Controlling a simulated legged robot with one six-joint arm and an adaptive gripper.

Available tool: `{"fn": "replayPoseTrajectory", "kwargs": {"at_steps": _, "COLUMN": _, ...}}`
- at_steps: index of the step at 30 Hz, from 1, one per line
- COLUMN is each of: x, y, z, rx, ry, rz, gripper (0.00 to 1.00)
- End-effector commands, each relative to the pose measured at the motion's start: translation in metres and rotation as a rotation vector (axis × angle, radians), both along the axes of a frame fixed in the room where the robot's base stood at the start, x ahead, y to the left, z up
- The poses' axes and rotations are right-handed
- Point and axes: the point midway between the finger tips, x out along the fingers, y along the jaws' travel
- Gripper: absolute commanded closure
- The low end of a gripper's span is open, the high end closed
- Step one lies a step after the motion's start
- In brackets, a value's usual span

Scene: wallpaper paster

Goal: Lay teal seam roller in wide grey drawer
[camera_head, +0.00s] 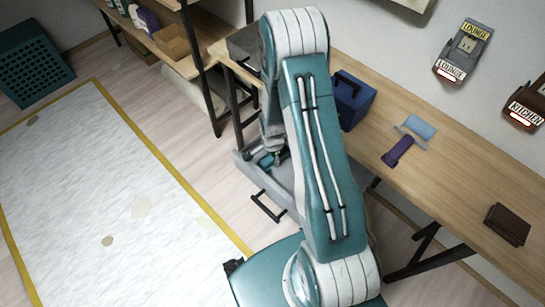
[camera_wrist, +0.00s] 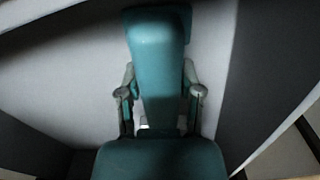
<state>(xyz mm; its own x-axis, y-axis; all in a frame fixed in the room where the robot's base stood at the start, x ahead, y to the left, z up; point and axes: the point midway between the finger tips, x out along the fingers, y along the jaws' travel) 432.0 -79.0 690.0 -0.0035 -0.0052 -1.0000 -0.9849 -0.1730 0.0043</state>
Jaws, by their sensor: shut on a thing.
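The wide grey drawer (camera_head: 284,174) is pulled out under the workbench, its dark handle towards the floor. My gripper (camera_head: 276,158) is down at the open drawer, partly hidden by my arm. In the wrist view, my gripper (camera_wrist: 161,97) has one finger on each side of the teal seam roller (camera_wrist: 158,50) and is shut on it. The drawer's pale inside (camera_wrist: 60,75) surrounds the roller. A bit of teal also shows in the drawer in the head view (camera_head: 264,160). I cannot tell whether the roller touches the drawer floor.
The wooden bench (camera_head: 455,185) runs along the wall. On it are a blue box (camera_head: 352,100), a purple tool (camera_head: 398,151), a light-blue tool (camera_head: 418,127) and a brown block (camera_head: 507,224). A white sheet with a yellow border (camera_head: 100,190) covers floor at left.

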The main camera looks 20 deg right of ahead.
Motion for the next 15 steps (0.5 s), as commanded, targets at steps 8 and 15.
{"fn": "replayPoseTrajectory", "kwargs": {"at_steps": 8, "x": 0.0002, "y": -0.0001, "z": -0.0046, "rx": 0.0, "ry": 0.0, "rz": 0.0, "gripper": 1.0}}
{"fn": "replayPoseTrajectory", "kwargs": {"at_steps": 15, "x": 0.0002, "y": -0.0001, "z": -0.0045, "rx": 0.0, "ry": -0.001, "rz": 0.0, "gripper": 0.13}}
